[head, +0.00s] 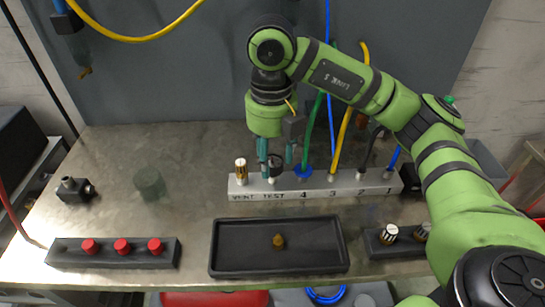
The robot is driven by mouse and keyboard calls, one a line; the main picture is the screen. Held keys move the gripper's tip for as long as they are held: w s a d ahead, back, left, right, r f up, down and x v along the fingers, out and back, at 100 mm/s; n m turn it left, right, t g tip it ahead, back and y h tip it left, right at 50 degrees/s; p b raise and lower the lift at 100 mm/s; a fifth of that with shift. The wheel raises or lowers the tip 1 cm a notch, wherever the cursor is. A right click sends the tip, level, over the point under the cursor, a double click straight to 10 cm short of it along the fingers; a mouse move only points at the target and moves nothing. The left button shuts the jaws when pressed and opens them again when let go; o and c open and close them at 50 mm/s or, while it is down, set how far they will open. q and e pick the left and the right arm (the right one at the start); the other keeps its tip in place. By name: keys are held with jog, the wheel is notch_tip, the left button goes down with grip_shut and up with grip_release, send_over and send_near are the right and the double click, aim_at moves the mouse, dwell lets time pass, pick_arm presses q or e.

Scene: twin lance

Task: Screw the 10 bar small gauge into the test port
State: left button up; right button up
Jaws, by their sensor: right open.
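A small dark gauge (276,161) sits upright at the TEST position of the grey manifold block (318,195). Its dial marking is too small to read. My right gripper (277,169) is over the TEST position, its teal fingers open on either side of the gauge. I cannot tell whether either finger touches it. The port under the gauge is mostly hidden, so how far the gauge is seated cannot be seen. My left gripper is not in view.
A white-and-brass fitting (241,170) stands at VENT; coloured hoses rise from ports 4 to 1.

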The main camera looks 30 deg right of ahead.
jog(key=n+b, duration=0.1)
jog(key=n, duration=0.5)
jog(key=shift+w+a, duration=0.1)
jog(key=n, duration=0.6)
jog(key=shift+a, duration=0.1)
grip_shut()
